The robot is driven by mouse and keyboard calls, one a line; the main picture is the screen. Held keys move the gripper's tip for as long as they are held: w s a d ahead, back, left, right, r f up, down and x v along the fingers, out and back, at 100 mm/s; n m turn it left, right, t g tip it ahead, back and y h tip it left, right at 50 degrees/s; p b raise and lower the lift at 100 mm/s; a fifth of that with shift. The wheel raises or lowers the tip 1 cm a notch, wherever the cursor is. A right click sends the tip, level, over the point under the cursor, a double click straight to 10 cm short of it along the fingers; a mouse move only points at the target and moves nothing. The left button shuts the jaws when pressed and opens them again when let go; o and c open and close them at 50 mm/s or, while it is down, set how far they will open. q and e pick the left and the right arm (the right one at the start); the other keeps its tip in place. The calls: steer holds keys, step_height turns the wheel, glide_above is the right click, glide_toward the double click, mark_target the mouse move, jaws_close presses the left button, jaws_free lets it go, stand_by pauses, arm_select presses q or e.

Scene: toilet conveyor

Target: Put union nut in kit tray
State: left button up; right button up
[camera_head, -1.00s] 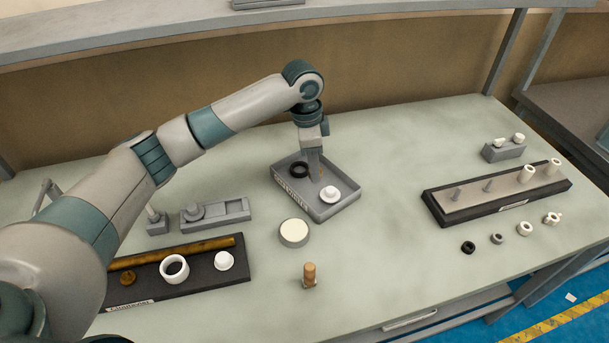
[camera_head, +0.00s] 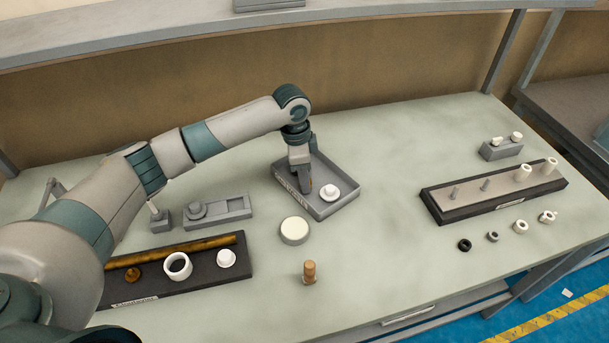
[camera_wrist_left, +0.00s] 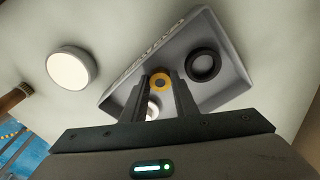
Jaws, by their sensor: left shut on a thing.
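The kit tray (camera_head: 331,175) is a grey, shallow, labelled tray at the back middle of the table. My left gripper (camera_head: 304,190) reaches down into it. In the left wrist view, my left gripper (camera_wrist_left: 161,82) is shut on a brass ring (camera_wrist_left: 160,80) with a dark centre, seemingly the union nut. The ring is over the tray floor; I cannot tell whether it touches. A black ring (camera_wrist_left: 203,65) lies in the tray beside it. A white flanged part (camera_head: 330,192) is also in the tray, partly hidden by a finger in the wrist view. My right gripper is not in view.
A round white-topped disc (camera_head: 295,230) and an upright copper-coloured fitting (camera_head: 309,272) stand in front of the tray. A dark board (camera_head: 205,285) with parts is front left. A grey fixture (camera_head: 217,209) stands left. A rack (camera_head: 495,190) and loose rings are right. The table's middle right is clear.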

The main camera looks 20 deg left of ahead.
arm_select(q)
steer(key=shift+f, duration=0.2)
steer(key=o, duration=1)
steer(key=shift+o, duration=0.2)
steer(key=shift+r, duration=0.1)
step_height(320, 180, up, 12)
steer(key=a+b, duration=0.1)
steer(key=b, duration=0.1)
steer(key=shift+s+a, duration=0.15)
steer(key=shift+s, duration=0.15)
